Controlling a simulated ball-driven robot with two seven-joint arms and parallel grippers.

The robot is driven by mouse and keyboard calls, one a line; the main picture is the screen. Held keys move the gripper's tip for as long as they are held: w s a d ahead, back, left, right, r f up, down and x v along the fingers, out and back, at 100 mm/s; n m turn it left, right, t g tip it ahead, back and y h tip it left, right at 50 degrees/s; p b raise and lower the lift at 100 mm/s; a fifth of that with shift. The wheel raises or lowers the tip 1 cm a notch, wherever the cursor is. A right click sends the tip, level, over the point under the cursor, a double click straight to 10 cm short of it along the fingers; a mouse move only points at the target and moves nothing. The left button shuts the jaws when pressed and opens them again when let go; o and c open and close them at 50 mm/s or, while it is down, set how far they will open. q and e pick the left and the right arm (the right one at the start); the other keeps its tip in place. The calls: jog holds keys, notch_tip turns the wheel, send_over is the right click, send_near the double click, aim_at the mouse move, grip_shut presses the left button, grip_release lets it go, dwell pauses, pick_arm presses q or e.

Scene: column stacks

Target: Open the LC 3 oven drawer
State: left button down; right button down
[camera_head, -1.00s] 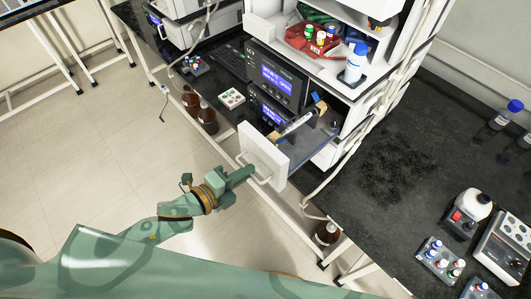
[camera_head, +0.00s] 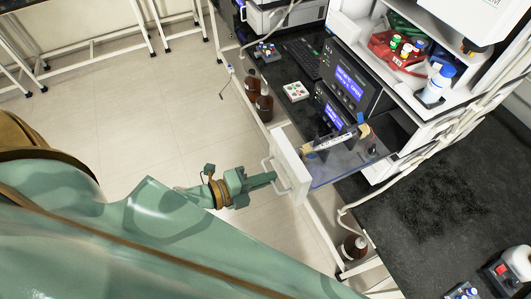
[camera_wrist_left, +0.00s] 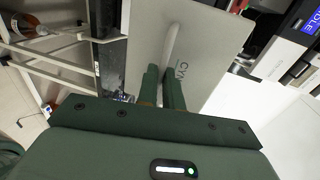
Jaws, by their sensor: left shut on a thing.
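The LC 3 oven drawer (camera_head: 291,165) has a white front panel and is pulled out from the instrument stack, with its inside showing from above. Its handle (camera_head: 268,172) is a white bar on the front. My left gripper (camera_head: 272,178) is at the handle. In the left wrist view the fingers of the left gripper (camera_wrist_left: 162,88) are shut on the handle (camera_wrist_left: 171,45), in front of the drawer panel (camera_wrist_left: 205,50). A column-like part (camera_head: 330,143) lies in the open drawer. My right gripper is not in view.
The instrument stack (camera_head: 350,80) with lit displays stands behind the drawer. Brown bottles (camera_head: 264,108) stand left of it, and another brown bottle (camera_head: 354,246) stands low at right. The black bench (camera_head: 440,210) extends right.

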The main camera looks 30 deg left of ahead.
pick_arm(q)
jog(key=c, duration=1.6)
grip_release()
jog(key=shift+o, duration=0.2)
jog(key=b+v, duration=0.1)
jog(key=v, duration=1.5)
jog(key=shift+s, duration=0.1)
